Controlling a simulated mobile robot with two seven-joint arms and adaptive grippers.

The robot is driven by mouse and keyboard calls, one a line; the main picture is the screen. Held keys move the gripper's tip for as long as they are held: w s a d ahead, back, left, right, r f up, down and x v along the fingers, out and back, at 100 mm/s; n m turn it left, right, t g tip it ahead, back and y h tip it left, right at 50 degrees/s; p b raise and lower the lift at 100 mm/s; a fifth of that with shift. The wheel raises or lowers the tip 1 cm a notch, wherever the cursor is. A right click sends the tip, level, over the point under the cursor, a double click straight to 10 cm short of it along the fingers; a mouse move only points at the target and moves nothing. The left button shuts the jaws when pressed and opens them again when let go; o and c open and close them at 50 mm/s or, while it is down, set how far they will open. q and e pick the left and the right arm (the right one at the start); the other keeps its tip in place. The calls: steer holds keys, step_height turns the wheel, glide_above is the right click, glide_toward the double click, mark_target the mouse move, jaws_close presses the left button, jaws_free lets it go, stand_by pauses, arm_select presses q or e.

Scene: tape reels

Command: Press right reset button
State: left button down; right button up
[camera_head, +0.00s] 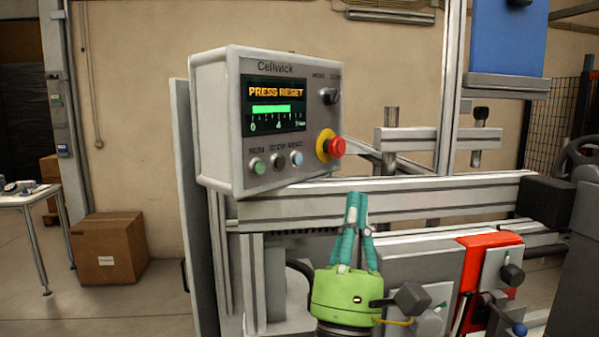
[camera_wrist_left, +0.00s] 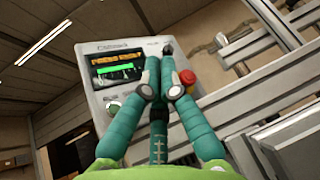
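A grey control box (camera_head: 215,125) marked "Cellwick" stands on the machine frame, its screen (camera_head: 274,104) reading "PRESS RESET". Below the screen, a green button (camera_head: 257,166), a dark button (camera_head: 277,160) and a pale blue button (camera_head: 296,158) sit in a row; the pale blue one is rightmost, under a label that looks like RESET. My left gripper (camera_head: 355,194) is below and right of the buttons, fingers pointing up, apart from the box. Its teal fingertips (camera_wrist_left: 159,45) meet with nothing between them. In the left wrist view the fingers hide the pale blue button. My right gripper is out of view.
A red emergency stop knob (camera_head: 336,147) on a yellow ring juts out right of the buttons. A rotary switch (camera_head: 329,96) is above it. A metal rail (camera_head: 400,203) runs below the box, behind my fingers. A cardboard box (camera_head: 108,250) is on the floor.

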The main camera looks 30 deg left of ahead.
arm_select(q)
steer(key=w+a+r+n+g+y, duration=0.1)
steer(key=a+r+n+g+y, duration=0.25)
steer(key=n, duration=0.65)
steer(key=w+a+n+g+y, duration=0.1)
steer(key=a+n+g+y, duration=0.1)
steer(key=n+g+y, duration=0.45)
steer(key=w+d+n+h, duration=0.4)
steer(key=n+h, duration=0.1)
steer(key=n, duration=0.2)
steer(key=shift+w+d+g+h, duration=0.15)
steer(key=shift+w+g+h, duration=0.05)
steer(key=shift+g+h, duration=0.1)
